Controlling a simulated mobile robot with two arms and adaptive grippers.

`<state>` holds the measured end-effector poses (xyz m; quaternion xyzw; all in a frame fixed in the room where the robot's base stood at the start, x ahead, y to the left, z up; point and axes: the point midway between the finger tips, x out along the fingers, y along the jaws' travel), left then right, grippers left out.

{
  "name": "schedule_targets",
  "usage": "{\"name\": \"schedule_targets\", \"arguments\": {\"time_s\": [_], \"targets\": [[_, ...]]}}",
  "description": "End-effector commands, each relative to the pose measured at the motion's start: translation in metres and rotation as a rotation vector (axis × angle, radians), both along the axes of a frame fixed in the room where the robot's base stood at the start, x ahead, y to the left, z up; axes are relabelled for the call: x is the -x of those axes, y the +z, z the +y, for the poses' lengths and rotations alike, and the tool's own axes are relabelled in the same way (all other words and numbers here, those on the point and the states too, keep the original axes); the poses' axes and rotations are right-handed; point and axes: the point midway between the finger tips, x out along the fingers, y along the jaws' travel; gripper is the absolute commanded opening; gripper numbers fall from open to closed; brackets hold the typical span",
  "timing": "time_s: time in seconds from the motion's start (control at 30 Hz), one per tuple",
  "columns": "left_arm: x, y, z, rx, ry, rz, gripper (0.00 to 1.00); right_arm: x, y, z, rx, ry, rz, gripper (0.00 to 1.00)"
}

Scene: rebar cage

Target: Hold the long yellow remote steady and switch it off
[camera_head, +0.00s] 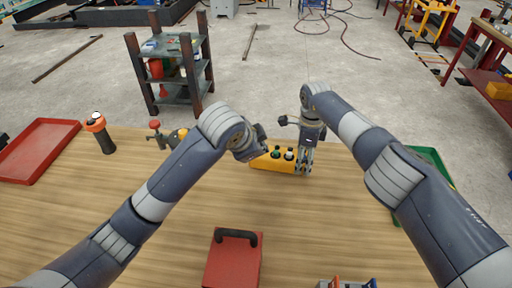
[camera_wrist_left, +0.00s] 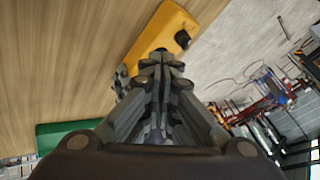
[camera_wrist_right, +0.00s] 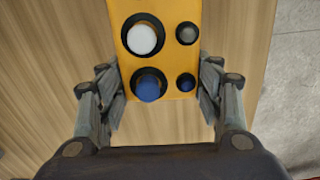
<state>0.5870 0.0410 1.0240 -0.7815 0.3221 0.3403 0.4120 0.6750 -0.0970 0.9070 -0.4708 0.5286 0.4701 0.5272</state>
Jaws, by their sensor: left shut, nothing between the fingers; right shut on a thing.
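My left gripper (camera_head: 262,150) is shut and empty over the remote's left part. In the left wrist view its closed fingertips (camera_wrist_left: 160,58) overlap the remote (camera_wrist_left: 158,32) beside a dark round knob; contact is unclear. My left wrist hides the remote's left end.
A red toolbox (camera_head: 232,262) stands at the front. An orange-topped flashlight (camera_head: 103,135) and a red tray (camera_head: 35,150) are at left. A red-knobbed valve (camera_head: 156,130) stands behind my left arm. A green tray (camera_head: 432,157) lies at right. The table's middle is clear.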

Motion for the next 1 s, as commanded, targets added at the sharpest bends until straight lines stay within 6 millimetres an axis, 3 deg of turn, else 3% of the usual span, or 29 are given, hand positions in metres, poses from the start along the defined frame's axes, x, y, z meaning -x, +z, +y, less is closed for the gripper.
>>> {"name": "schedule_targets", "arguments": {"time_s": [0.2, 0.47, 0.5, 0.57, 1.0], "targets": [[0.01, 0.014, 0.0041, 0.0, 0.0, 0.0, 0.0, 0.0, -0.0003, 0.0003, 0.0, 0.0, 0.0, 0.22], [0.0108, 0.015, 0.0041, 0.001, 0.0, 0.001, 0.0, -0.0002, 0.0, 0.0008, -0.001, 0.0, -0.001, 0.22], [0.0108, 0.015, 0.0041, 0.0, 0.0, 0.001, 0.0, -0.0002, 0.0, 0.0009, -0.001, 0.0, -0.001, 0.66], [0.0107, 0.015, 0.004, 0.0, 0.0, 0.001, 0.0, -0.0002, 0.0001, 0.001, -0.001, 0.0, -0.001, 0.8], [0.0107, 0.0149, 0.0037, 0.001, -0.001, 0.002, 0.0, -0.0007, 0.0032, 0.0009, -0.002, 0.0, -0.002, 0.83]]}}
